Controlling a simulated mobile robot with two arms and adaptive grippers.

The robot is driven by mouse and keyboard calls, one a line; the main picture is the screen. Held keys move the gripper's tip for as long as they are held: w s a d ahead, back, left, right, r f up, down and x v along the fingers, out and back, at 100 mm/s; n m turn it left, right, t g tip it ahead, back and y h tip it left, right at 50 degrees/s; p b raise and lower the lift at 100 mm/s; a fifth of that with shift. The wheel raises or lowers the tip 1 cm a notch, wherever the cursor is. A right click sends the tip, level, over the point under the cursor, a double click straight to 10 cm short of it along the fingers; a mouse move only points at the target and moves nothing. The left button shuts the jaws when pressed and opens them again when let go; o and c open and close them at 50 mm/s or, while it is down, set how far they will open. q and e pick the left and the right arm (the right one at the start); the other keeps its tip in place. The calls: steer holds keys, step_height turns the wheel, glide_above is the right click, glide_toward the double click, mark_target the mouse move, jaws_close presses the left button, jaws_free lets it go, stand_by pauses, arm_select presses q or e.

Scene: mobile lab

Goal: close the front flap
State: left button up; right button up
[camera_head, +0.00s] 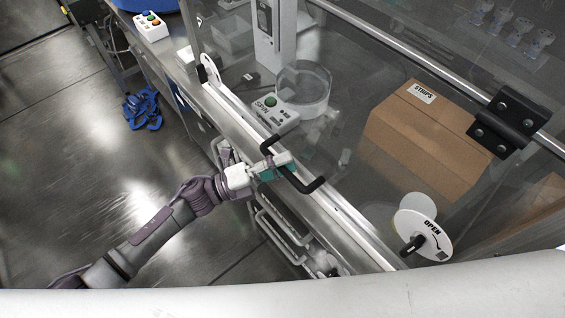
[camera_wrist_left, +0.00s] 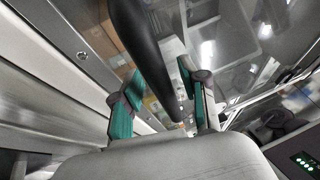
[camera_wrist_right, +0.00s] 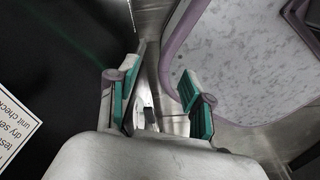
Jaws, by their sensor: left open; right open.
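The front flap is a clear pane with a pale metal edge rail (camera_head: 343,211) running diagonally along the front of the enclosure. A black bar handle (camera_head: 307,186) stands out from this rail. My left gripper (camera_head: 281,164) is at the handle, with teal finger pads. In the left wrist view the black handle (camera_wrist_left: 147,45) passes between its two spread fingers, which do not look clamped on it. How far the flap stands open is hard to tell. My right gripper (camera_wrist_right: 160,100) shows only in its wrist view, open with nothing between its fingers.
Behind the pane are a cardboard box marked STRIPS (camera_head: 425,138), a device with a green button (camera_head: 275,108) and a clear round vessel (camera_head: 304,88). A white disc marked OPEN (camera_head: 423,235) sits near the rail's right end.

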arm_select(q)
steer(key=v, duration=1.2)
steer(key=w+a+f+n+t+y, duration=0.2)
steer(key=a+f+n+t+y, duration=0.3)
steer(key=f+n, duration=0.4)
steer(key=w+a+f+n+t+y, duration=0.35)
steer(key=f+n+y, duration=0.35)
steer(key=f, duration=0.5)
steer(key=s+a+f+n+g+y, duration=0.25)
steer(key=s+f+n, duration=0.2)
steer(key=f, duration=0.25)
steer(key=s+a+f+n+g+y, duration=0.1)
steer(key=s+a+f+n+y, duration=0.1)
steer(key=s+a+f+n, duration=0.35)
steer(key=s+f+n+g+y, duration=0.1)
steer(key=s+f+n+g, duration=0.1)
steer(key=s+f, duration=0.3)
steer(key=s+d+f+n+g+y, duration=0.1)
steer(key=s+f, duration=0.4)
steer(key=s, duration=0.9)
steer(key=s+f+n+g+y, duration=0.1)
steer(key=s+f+g, duration=0.3)
steer(key=s, duration=0.6)
steer(key=shift+d+f+n+g, duration=0.2)
steer(key=shift+f+n+g, duration=0.2)
steer(key=shift+n+g, duration=0.45)
